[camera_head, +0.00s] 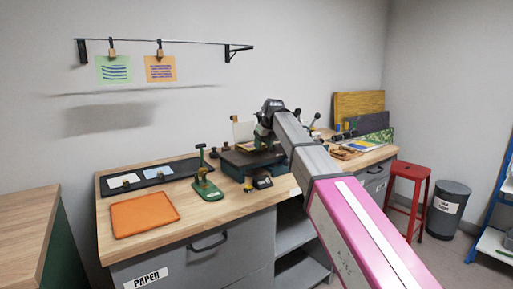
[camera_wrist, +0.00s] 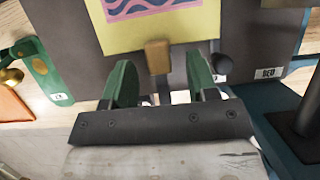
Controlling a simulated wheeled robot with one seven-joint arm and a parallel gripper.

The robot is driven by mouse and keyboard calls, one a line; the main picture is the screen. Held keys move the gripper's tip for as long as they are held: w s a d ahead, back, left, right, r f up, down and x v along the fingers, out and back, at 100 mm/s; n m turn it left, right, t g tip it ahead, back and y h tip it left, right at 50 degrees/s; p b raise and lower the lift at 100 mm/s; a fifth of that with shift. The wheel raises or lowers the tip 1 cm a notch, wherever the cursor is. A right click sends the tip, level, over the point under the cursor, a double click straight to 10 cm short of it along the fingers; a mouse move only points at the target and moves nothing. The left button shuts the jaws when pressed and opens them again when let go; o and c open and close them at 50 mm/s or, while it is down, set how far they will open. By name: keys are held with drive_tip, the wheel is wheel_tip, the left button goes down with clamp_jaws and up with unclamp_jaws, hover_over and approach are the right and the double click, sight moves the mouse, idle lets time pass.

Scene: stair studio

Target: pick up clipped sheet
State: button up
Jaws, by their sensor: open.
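The clipped sheet (camera_wrist: 118,36) is yellow with a pink and blue wavy print and lies on a dark grey plate (camera_wrist: 235,40) labelled BED in the wrist view. A small wooden clip (camera_wrist: 158,56) sits at its near edge. My gripper (camera_wrist: 160,75) has its green fingers apart, with the clip between and slightly beyond them; contact cannot be told. In the head view my gripper (camera_head: 265,138) is over the press (camera_head: 246,160) on the bench, and my arm hides part of it.
The wooden bench (camera_head: 228,206) also holds an orange mat (camera_head: 143,214), a dark tray (camera_head: 150,177) and a green stand tool (camera_head: 207,187). Green (camera_head: 114,69) and orange (camera_head: 160,69) sheets hang from a wall rail. A red stool (camera_head: 408,185) and grey bin (camera_head: 447,208) stand right.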

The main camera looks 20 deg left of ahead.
drive_tip(key=shift+a+f, duration=0.1)
drive_tip(key=shift+f, duration=0.15)
clamp_jaws()
